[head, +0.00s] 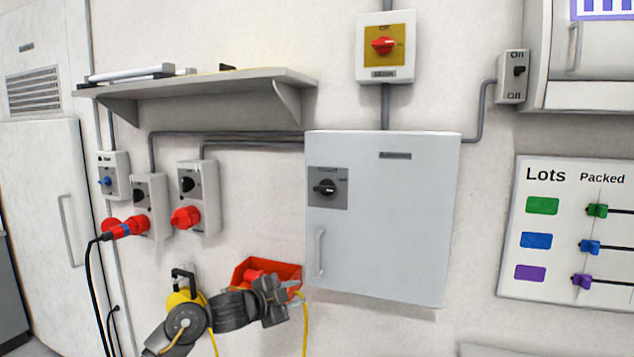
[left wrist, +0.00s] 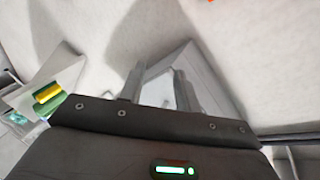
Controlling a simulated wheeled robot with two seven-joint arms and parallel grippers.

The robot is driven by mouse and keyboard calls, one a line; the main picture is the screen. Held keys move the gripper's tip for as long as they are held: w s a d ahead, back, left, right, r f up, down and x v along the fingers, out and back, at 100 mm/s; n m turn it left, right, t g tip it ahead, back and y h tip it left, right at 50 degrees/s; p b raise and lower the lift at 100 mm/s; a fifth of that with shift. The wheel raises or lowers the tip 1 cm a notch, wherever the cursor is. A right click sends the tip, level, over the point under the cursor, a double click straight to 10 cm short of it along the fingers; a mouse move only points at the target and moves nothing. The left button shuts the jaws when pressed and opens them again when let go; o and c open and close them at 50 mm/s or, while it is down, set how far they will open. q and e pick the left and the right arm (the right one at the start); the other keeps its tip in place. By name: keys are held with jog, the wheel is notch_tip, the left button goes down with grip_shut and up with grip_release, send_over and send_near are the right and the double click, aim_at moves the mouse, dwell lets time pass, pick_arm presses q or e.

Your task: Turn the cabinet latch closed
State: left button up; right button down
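The grey wall cabinet (head: 400,220) stands at the centre of the head view with its door looking shut. Its latch is a black rotary knob (head: 325,187) on a dark grey plate at the door's upper left. The knob's grip lies roughly level. A pale vertical handle (head: 320,251) is below it. My left gripper (head: 284,298) is low and left of the cabinet, below the latch and apart from it. In the left wrist view its two fingers (left wrist: 159,88) are spread with nothing held between them. My right gripper is not in view.
A red bin (head: 268,272) and a yellow item (head: 183,300) are behind my left arm. Grey switch boxes (head: 198,198) with red plugs (head: 186,217) hang left of the cabinet under a shelf (head: 205,82). A red-knob switch (head: 384,46) is above. A lots board (head: 570,285) is at right.

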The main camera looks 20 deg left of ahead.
pick_arm(q)
jog(key=s+d+r+m+t+h+p, duration=0.1)
jog(key=s+r+m, duration=0.1)
jog(key=r, duration=0.7)
jog(key=s+r+m, duration=0.2)
jog(key=r, duration=0.7)
jog(key=m+t, duration=0.1)
jog(key=m, duration=0.3)
send_near(322, 189)
jog(key=p+x, duration=0.3)
jog(key=x, duration=0.5)
jog(key=shift+w+f, duration=0.1)
jog(key=shift+w, duration=0.2)
jog(key=shift+c, duration=0.4)
